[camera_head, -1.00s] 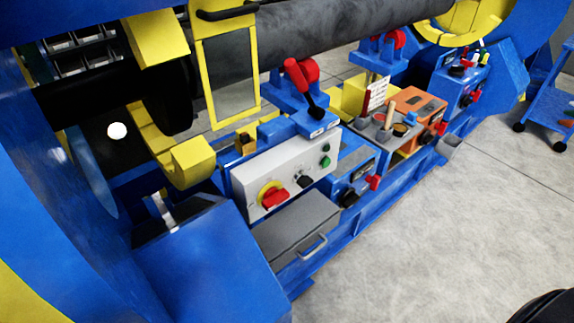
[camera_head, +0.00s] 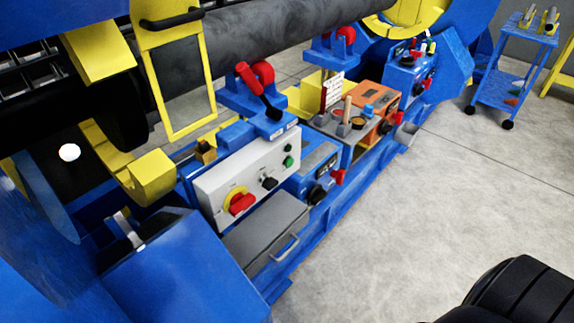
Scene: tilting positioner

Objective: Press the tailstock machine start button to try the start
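A pale grey control panel (camera_head: 222,190) stands on the near part of the blue machine frame. It carries a red rotary switch on a yellow disc (camera_head: 240,203), a black knob (camera_head: 268,182) and small green buttons (camera_head: 289,161) at its right end. A second blue control box (camera_head: 405,82) with small knobs and coloured parts stands at the far end near the yellow ring (camera_head: 408,18). I cannot read the labels, so I cannot tell which button is the tailstock start. Neither of my grippers is in view.
A grey drawer box (camera_head: 262,225) sits below the near panel. A blue unit (camera_head: 312,172) and an orange box (camera_head: 380,98) stand farther along the frame. A blue cart (camera_head: 503,88) stands at the back right. Grey floor (camera_head: 400,215) is free. A black ribbed shape fills the lower right corner.

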